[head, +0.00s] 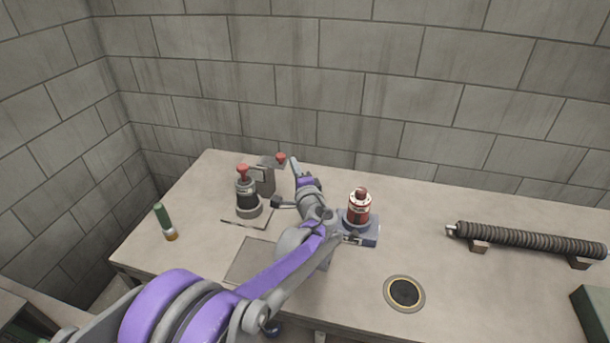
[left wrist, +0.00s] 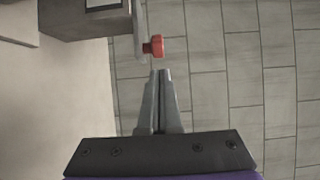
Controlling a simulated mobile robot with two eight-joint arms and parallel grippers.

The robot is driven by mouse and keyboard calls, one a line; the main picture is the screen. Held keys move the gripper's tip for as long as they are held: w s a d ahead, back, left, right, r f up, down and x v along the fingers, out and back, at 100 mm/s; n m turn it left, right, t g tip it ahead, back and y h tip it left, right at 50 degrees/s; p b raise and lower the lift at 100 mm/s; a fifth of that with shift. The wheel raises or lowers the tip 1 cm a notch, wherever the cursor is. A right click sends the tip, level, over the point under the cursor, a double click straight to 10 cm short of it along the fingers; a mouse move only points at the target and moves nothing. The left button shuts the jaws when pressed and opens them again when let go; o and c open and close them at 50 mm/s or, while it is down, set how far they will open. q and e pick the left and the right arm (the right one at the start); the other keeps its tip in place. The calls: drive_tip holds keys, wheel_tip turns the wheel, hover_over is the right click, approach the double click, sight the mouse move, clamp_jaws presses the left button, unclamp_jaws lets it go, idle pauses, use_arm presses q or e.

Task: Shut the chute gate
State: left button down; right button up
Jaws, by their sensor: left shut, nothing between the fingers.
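The chute (head: 266,178) looks like an upright grey box near the back left of the worktop; it also shows in the left wrist view (left wrist: 85,22). A thin pale plate (left wrist: 139,30), apparently the gate, stands at its side with a red knob (left wrist: 153,46). The knob also shows in the head view (head: 280,158). My left gripper (head: 295,165) is shut and empty beside the knob. In the left wrist view the fingertips (left wrist: 161,73) point at the knob with a small gap. How far the gate is open I cannot tell. My right gripper is out of view.
A dark canister with a red top (head: 246,194) stands left of the chute. A green tube (head: 164,221), a round black port (head: 404,292) and a ribbed mesh tube (head: 525,240) are farther out. The back wall is close behind.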

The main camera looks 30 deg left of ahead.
sight(271, 162)
use_arm(q)
drive_tip(key=shift+a, duration=0.7)
drive_tip(key=a, duration=0.2)
drive_tip(key=s+a+p, duration=0.1)
drive_tip(key=a, duration=0.2)
drive_tip(key=shift+s+a, duration=0.15)
drive_tip(key=shift+a, duration=0.1)
